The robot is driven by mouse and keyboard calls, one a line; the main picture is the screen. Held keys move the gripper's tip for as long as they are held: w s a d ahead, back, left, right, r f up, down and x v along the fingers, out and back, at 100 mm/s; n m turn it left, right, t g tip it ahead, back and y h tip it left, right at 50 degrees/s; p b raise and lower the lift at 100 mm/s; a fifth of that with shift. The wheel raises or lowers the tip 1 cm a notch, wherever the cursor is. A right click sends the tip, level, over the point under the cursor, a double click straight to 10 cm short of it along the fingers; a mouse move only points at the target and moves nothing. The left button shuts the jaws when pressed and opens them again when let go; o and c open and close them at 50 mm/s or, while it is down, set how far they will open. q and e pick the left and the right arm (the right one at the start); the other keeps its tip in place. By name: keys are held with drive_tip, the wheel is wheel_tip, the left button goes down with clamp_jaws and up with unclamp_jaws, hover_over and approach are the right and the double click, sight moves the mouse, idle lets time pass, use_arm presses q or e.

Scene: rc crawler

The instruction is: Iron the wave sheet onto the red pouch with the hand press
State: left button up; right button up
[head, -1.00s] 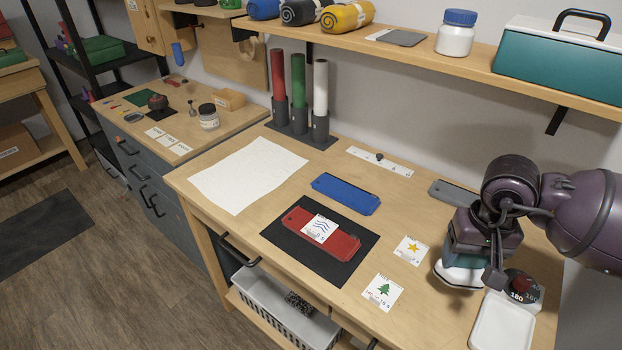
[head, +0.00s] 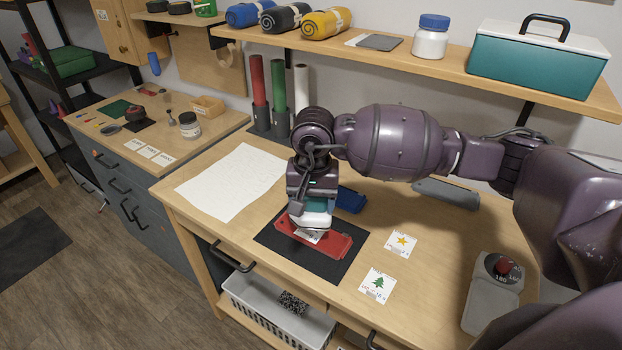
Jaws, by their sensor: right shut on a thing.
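The red pouch (head: 338,244) lies flat on a black mat (head: 325,272) on the workbench. The wave sheet (head: 308,237) lies on the pouch, and only its near edge shows. The hand press (head: 316,219), with a white base and teal body, is over the sheet and hides most of it. I cannot tell whether its base touches the sheet or hovers just above. My right gripper (head: 312,198) points down and is shut on the press. My left gripper is not in view.
A star card (head: 402,241) and a tree card (head: 377,285) lie right of the mat. A blue pouch (head: 350,201) is partly hidden behind my right arm. The press stand with its dial (head: 490,300) is empty at right. White paper (head: 232,182) lies at left.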

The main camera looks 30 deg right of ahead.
sight(319, 207)
drive_tip(key=shift+w+d+f+m, duration=0.35)
drive_tip(key=shift+w+d+m, duration=0.2)
drive_tip(key=shift+m, duration=0.7)
drive_tip(key=shift+w+d+f+m, duration=0.4)
drive_tip(key=shift+w+d+m, duration=0.15)
drive_tip(key=shift+m, duration=0.75)
drive_tip(key=shift+w+d+f+m, duration=0.35)
drive_tip(key=shift+w+d+m, duration=0.2)
drive_tip(key=shift+m, duration=0.7)
drive_tip(key=shift+f+b, duration=0.55)
drive_tip(key=shift+f, duration=0.7)
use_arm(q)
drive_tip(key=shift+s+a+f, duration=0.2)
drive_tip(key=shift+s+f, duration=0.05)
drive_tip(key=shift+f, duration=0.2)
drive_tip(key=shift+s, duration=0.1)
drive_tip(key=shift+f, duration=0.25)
use_arm(e)
drive_tip(key=shift+f, duration=0.35)
use_arm(q)
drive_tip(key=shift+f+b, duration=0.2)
drive_tip(key=shift+b, duration=0.15)
use_arm(e)
drive_tip(key=shift+f, duration=0.2)
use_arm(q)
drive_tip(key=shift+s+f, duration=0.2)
use_arm(e)
drive_tip(key=shift+f, duration=0.15)
